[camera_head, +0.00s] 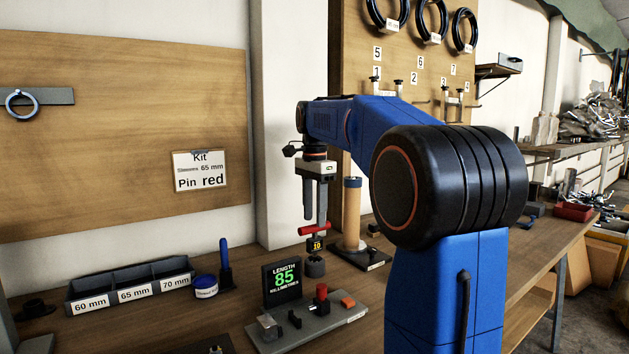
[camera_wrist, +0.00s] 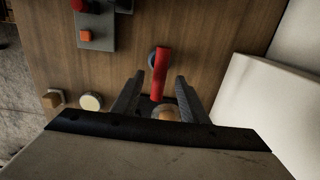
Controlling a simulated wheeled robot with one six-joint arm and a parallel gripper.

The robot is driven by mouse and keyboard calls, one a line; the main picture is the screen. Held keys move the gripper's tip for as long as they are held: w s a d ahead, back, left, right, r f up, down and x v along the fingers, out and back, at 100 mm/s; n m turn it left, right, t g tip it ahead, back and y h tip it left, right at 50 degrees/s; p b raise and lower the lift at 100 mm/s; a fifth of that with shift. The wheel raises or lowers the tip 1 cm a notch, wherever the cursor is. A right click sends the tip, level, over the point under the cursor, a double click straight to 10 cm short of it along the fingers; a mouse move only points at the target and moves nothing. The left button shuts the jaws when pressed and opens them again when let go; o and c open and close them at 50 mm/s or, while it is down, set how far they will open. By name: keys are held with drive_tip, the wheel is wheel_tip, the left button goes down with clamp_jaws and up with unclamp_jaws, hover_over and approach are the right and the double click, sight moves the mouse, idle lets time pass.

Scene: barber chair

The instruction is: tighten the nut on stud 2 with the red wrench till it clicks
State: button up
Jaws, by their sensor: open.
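The red wrench (camera_head: 314,230) has a red cross handle, a shaft with a yellow "10" tag (camera_head: 316,245) and a dark round foot (camera_head: 315,267); it stands upright on the bench. My gripper (camera_head: 315,220) points down, open, just above or around the handle; the exact height gap is hard to tell. In the wrist view, the red handle (camera_wrist: 161,68) lies lengthwise between the two open fingers (camera_wrist: 160,78). I cannot make out stud 2 or its nut for certain; the small plate "2" (camera_head: 413,78) is on the wooden board, and my arm hides part of that area.
A wooden post (camera_head: 352,213) on a dark base stands close to the right of my gripper. A "LENGTH 85" display (camera_head: 282,282) and a grey fixture plate (camera_head: 335,318) are in front. A three-compartment bin (camera_head: 132,284) and blue-and-white tub (camera_head: 205,289) are at left.

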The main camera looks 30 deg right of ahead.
wheel_tip(320, 180, up, 10)
idle(0.4)
